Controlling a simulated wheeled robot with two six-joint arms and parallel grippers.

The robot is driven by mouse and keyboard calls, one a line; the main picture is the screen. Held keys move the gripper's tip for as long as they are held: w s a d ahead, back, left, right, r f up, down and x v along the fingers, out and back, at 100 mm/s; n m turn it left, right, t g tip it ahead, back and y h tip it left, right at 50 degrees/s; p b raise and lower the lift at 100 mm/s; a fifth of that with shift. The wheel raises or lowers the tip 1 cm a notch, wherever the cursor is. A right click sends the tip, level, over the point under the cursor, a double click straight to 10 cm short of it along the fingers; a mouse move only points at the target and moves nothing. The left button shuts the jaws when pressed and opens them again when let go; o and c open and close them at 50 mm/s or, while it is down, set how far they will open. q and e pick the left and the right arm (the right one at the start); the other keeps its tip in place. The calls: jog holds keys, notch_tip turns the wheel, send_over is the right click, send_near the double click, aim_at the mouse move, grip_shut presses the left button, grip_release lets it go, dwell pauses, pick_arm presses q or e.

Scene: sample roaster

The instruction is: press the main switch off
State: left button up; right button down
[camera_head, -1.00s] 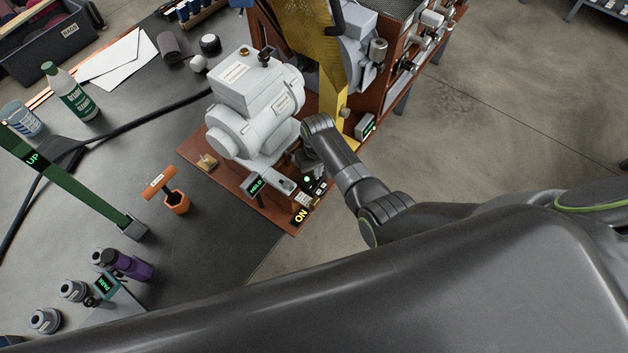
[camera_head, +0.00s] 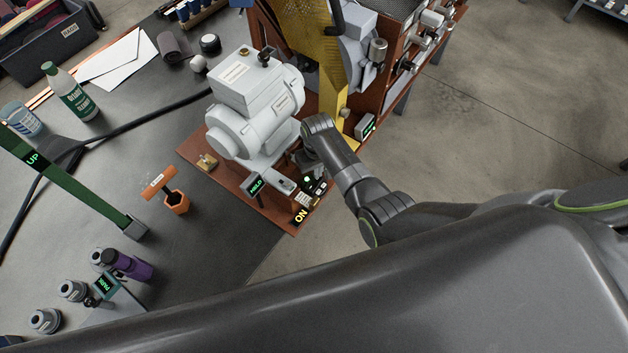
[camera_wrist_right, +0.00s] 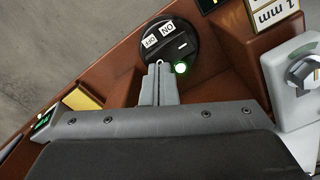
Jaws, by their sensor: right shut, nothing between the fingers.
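The main switch is a round black part with white OFF and ON labels (camera_wrist_right: 170,45), near the top of the right wrist view. In the head view the same lamp (camera_head: 307,179) glows by the front edge of the brown machine base, above a yellow-lettered ON sign (camera_head: 301,215). My right gripper (camera_wrist_right: 160,66) is shut and empty, its tips at the switch's lower edge near the OFF label; I cannot tell if they touch. In the head view its fingers are largely hidden. My left gripper is not in view.
The grey roaster body (camera_head: 255,105) stands just left of my right wrist. A small HELD sign (camera_head: 257,185) stands beside the switch. In the wrist view a pale box with a knob (camera_wrist_right: 302,72) is to the right. Open floor (camera_head: 510,130) lies right of the machine.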

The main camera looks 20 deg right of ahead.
jog(key=shift+s+f+b, duration=0.1)
jog(key=shift+f+b, duration=0.3)
jog(key=shift+f, duration=0.1)
dwell(0.6)
jog(key=shift+r+p, duration=0.8)
jog(key=shift+p, duration=0.15)
notch_tip(320, 180, up, 5)
jog(key=p, duration=0.5)
jog(key=shift+r+p, duration=0.2)
jog(key=shift+p, duration=0.2)
